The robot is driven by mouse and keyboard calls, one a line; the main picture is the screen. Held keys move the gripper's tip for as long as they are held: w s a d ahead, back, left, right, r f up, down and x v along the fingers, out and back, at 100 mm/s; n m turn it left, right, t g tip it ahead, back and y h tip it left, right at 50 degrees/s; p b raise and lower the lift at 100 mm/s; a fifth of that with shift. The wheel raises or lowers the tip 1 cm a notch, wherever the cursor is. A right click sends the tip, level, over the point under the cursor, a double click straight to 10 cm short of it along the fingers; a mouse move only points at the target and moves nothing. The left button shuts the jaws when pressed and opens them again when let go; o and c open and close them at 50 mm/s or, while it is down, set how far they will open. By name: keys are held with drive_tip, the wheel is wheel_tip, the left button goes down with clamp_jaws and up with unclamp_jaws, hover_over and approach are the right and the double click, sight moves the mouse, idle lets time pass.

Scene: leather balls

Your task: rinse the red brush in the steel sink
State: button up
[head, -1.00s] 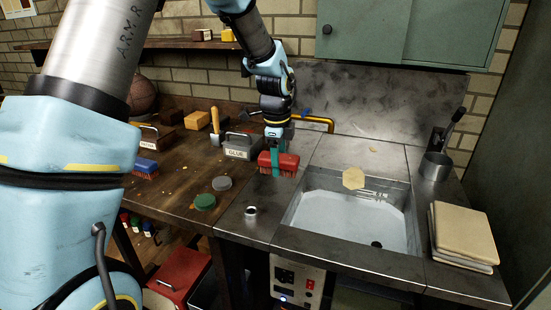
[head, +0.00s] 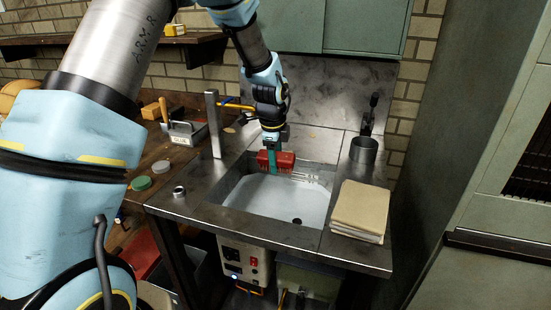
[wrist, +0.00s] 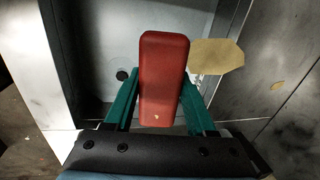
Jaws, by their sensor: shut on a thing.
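The red brush (head: 283,160) is in my gripper (head: 273,160), whose teal fingers are shut on its block. In the head view it shows over the back left part of the steel sink (head: 230,201). The bristles are hardly visible. I cannot tell how far the brush is above the basin floor.
A grey metal post (head: 214,125) stands left of the sink. Folded tan cloths (head: 360,209) lie on the right counter, with a steel cup (head: 363,150) behind them. A small metal ring (head: 179,191) sits on the left counter. A tan patch (wrist: 217,56) shows beside the brush.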

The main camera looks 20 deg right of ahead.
drive_tip(key=shift+s+a+f+b+x, duration=0.1)
drive_tip(key=shift+s+a+b+x, duration=0.3)
drive_tip(key=shift+b+x, duration=1.6)
drive_tip(key=shift+s+a+f+b+x, duration=0.1)
drive_tip(key=shift+s+a+b+x, duration=0.25)
drive_tip(key=shift+b+x, duration=1.65)
drive_tip(key=shift+s+a+f+b+x, duration=0.2)
drive_tip(key=shift+s+b+x, duration=0.3)
drive_tip(key=shift+x, duration=2.9)
drive_tip(key=shift+w+a+r, duration=0.1)
drive_tip(key=shift+w+d+r+p+v, duration=0.1)
drive_tip(key=shift+w+d+p+v, duration=0.25)
drive_tip(key=shift+p+v, duration=1.55)
drive_tip(key=shift+w+d+r+p+v, duration=0.1)
drive_tip(key=shift+w+d+p+v, duration=0.2)
drive_tip(key=shift+p+v, duration=1.55)
drive_tip(key=shift+w+d+r+p+v, duration=0.1)
drive_tip(key=shift+w+d+p+v, duration=0.2)
drive_tip(key=shift+p+v, duration=1.6)
drive_tip(key=shift+b+v, duration=0.8)
drive_tip(key=shift+w+d+p+v, duration=0.15)
drive_tip(key=shift+p+v, duration=0.65)
drive_tip(key=shift+v, duration=0.2)
drive_tip(key=shift+w+d+p+v, duration=0.15)
drive_tip(key=shift+p+v, duration=0.6)
drive_tip(key=shift+v, duration=0.25)
drive_tip(key=shift+a, duration=0.1)
